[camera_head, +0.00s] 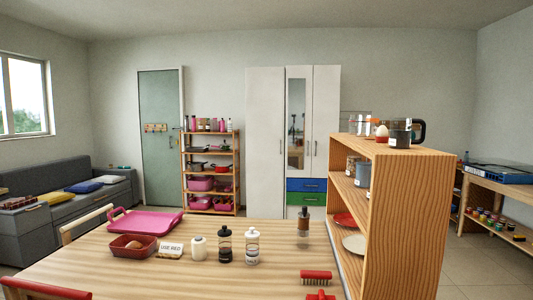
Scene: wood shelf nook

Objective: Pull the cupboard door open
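A tall white cupboard (265,150) stands against the back wall, right of the middle of the head view. Its left door is full height and plain white. Its middle door has a mirror (296,115), and a plain white right door (327,120) stands beside it. Small handles show near the seam between the middle and right doors. All the doors look shut. A blue drawer (306,185) and a green drawer (304,199) sit below the middle and right doors. The wooden shelf hides the cupboard's lower right. My gripper is not in view.
A wooden table (190,278) with a pink tray (146,221), bottles and brushes fills the foreground. A wooden shelf unit (405,220) stands at the right. A slim rack (237,170) is left of the cupboard. A grey-green room door (160,165) and a sofa (75,208) are further left.

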